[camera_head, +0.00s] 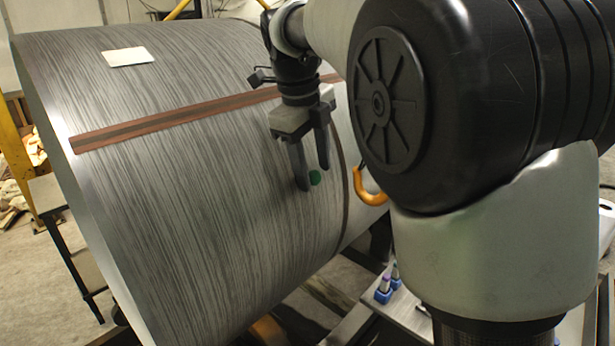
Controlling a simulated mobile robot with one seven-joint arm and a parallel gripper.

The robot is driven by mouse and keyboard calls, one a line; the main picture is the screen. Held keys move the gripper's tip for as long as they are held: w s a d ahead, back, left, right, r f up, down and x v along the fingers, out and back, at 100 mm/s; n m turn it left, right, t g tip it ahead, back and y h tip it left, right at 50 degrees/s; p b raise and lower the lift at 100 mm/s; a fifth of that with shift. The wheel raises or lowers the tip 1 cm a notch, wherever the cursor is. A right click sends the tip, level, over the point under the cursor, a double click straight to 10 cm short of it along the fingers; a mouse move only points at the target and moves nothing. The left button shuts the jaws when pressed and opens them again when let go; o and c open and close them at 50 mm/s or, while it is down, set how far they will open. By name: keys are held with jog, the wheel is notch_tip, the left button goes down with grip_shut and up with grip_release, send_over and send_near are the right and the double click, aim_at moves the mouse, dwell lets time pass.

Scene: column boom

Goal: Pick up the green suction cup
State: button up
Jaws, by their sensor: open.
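The green suction cup (315,178) is a small green disc that shows against the large grey cylinder (200,200). My gripper (313,178) hangs in front of the cylinder with its fingers pointing down. Its jaws are apart, and the green cup shows at the fingertips, between or just behind them. I cannot tell whether a finger touches the cup. Part of the cup is hidden by the fingers.
An orange hook (371,197) is just right of the cup. A brown band (180,120) and a white label (128,56) are on the cylinder. Blue-based items (384,290) stand on a light surface at the lower right. Steps (70,240) stand at the left.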

jog(key=shift+f, duration=0.35)
jog(key=c, duration=1.1)
